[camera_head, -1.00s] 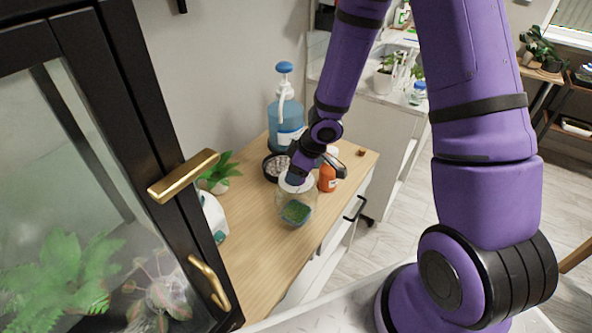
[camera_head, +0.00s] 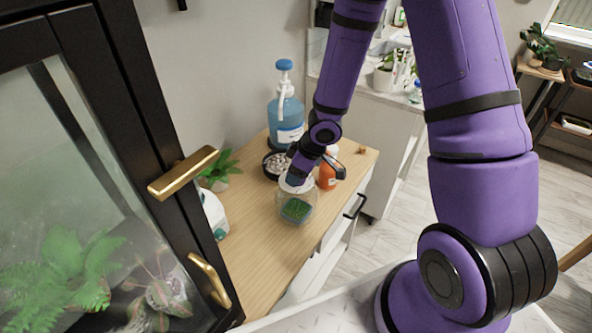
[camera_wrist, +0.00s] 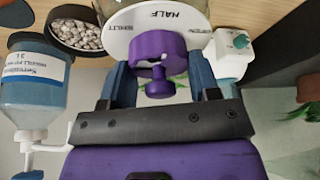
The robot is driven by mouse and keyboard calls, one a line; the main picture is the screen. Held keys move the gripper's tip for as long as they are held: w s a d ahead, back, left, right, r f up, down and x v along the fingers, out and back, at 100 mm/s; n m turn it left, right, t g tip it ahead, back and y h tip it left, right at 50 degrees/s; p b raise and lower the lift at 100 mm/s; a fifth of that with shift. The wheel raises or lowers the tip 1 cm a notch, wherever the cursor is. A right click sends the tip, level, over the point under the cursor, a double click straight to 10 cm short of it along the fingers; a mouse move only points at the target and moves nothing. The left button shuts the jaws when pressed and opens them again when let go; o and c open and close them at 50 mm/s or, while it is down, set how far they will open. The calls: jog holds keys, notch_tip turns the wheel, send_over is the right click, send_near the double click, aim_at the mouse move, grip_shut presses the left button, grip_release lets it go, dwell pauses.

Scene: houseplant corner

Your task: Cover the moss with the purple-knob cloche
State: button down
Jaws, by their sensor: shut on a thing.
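The green moss (camera_head: 296,210) sits on the wooden top, seen through the clear wall of the cloche (camera_head: 311,199). The cloche stands upright around or just over the moss; I cannot tell whether its rim touches the surface. In the wrist view, its white lid disc (camera_wrist: 120,40) carries the word "HALF" and a purple knob (camera_wrist: 158,48). My gripper (camera_wrist: 162,72) has its two blue fingers on either side of the knob, shut on it. In the head view, my gripper (camera_head: 294,179) is over the cloche's top and partly hides it.
An orange bottle (camera_head: 327,172) stands close right of the cloche. Behind are a dark dish of pebbles (camera_head: 273,167) and a blue pump jug (camera_head: 285,118). A small plant (camera_head: 220,170) and a white-teal item (camera_head: 214,214) stand left. The wooden top (camera_head: 262,262) is clear in front.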

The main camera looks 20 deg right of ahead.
jog(key=shift+f, duration=0.95)
dwell(0.6)
jog(key=shift+c, duration=1.3)
grip_release()
